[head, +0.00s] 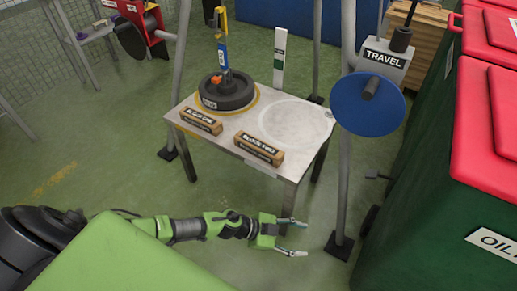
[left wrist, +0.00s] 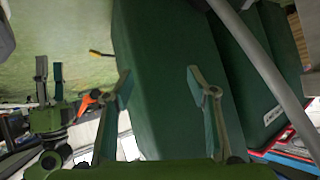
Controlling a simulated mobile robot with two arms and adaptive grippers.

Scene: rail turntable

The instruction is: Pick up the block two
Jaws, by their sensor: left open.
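Block two (head: 259,149), a brown wooden block with a dark label, lies at the front edge of the small metal table (head: 292,168), right of the similar block one (head: 201,122). My left gripper (head: 304,239) is open and empty, in front of the table and to the lower right of block two, apart from it. In the left wrist view its two fingers (left wrist: 159,73) are spread with nothing between them, and neither block shows. What looks like my right gripper (left wrist: 49,76) shows at the left of that view; its jaw state is unclear.
A black round weight (head: 227,97) with a yellow-blue tool stands behind the blocks. A blue disc (head: 368,118) hangs by the table's right corner, near a grey post (head: 344,190). Green bins with red lids (head: 485,130) stand at right. The floor at left is clear.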

